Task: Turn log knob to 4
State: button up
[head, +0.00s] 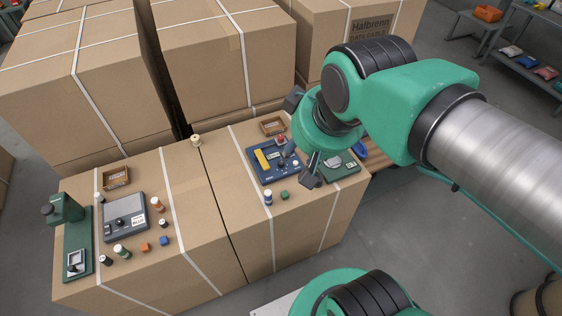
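A blue control panel (265,175) lies on the right cardboard box. It carries a yellow plate (262,159), a red button (281,141) and small controls. My gripper (301,171) is over the panel's right side, pointing down, and hides part of it. Whether its fingers are open or touch a control is too small to tell. A green board (347,174) with a grey part lies just right of the gripper. A grey device (125,216) with a dark knob and white label lies on the left box. No lettering is readable, so I cannot tell which control is the log knob.
A green stand (76,240), an open brown tray (115,178) and several small spools and blocks sit on the left box. Another brown tray (272,126) is behind the blue panel. Tall strapped boxes (220,55) stand behind. The box tops' middle is mostly clear.

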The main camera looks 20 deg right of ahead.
jog(key=w+d+f+n+g+b, duration=0.1)
jog(key=w+f+n, duration=0.1)
jog(key=w, duration=0.4)
jog(key=w+d+f+n+g, duration=0.1)
jog(key=w+f, duration=0.1)
jog(key=w, duration=0.3)
jog(key=n+g+b, duration=0.2)
jog(key=n+g, duration=0.2)
jog(key=n, duration=0.4)
send_over(281, 164)
jog(key=w, duration=0.1)
notch_tip(281, 164, down, 29)
jog(key=shift+w+d, duration=0.1)
jog(key=shift+d, duration=0.2)
jog(key=shift+f, duration=0.15)
notch_tip(281, 164, down, 14)
jog(key=b, duration=0.3)
jog(key=shift+a+r, duration=0.1)
jog(key=shift+r, duration=0.15)
grip_shut()
